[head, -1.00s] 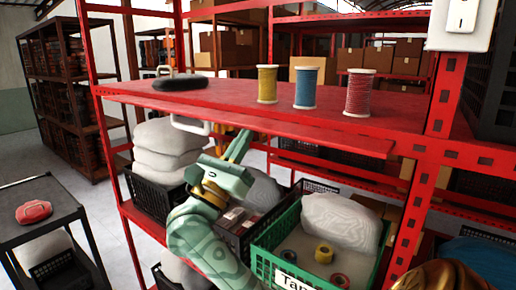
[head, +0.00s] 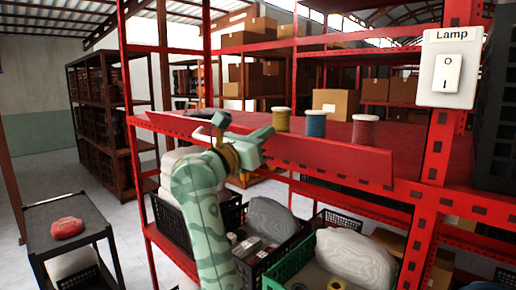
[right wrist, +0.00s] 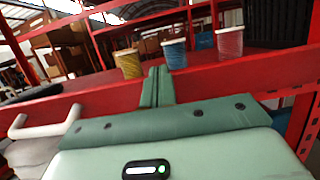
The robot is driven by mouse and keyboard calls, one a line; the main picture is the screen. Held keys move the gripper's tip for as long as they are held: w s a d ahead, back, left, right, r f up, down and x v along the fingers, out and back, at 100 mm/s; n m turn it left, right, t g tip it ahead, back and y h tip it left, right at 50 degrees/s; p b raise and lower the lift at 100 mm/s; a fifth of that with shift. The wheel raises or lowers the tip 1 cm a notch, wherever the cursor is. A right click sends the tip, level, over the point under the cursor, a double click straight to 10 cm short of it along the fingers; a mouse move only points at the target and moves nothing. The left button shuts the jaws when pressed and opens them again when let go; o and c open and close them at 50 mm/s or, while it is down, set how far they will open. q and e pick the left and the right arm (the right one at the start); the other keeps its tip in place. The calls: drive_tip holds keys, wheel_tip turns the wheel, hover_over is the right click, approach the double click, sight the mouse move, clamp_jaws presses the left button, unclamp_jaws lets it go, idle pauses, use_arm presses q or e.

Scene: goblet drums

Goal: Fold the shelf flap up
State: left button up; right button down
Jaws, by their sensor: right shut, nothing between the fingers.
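The red shelf flap (head: 330,158) runs along the front of the red shelf and stands tilted up, its broad face turned toward me. A white handle (head: 203,136) sticks out near its left part; the right wrist view shows the handle too (right wrist: 38,128). My right gripper (head: 264,132) is shut and empty, in front of the flap left of its middle. In the right wrist view its closed fingers (right wrist: 157,84) overlap the flap (right wrist: 230,80); I cannot tell if they touch it. My left gripper is not in view.
Yellow (head: 282,118), blue (head: 315,123) and red (head: 365,130) spools stand on the shelf behind the flap. Black and green crates with pale sacks sit below. A lamp switch (head: 447,75) is on the right post. A dark side table (head: 50,215) stands at left.

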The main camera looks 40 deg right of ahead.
drive_tip(key=shift+w+d+r, duration=0.1)
drive_tip(key=shift+d+r, duration=0.65)
drive_tip(key=shift+d, duration=0.05)
idle(0.6)
drive_tip(key=shift+a, duration=0.1)
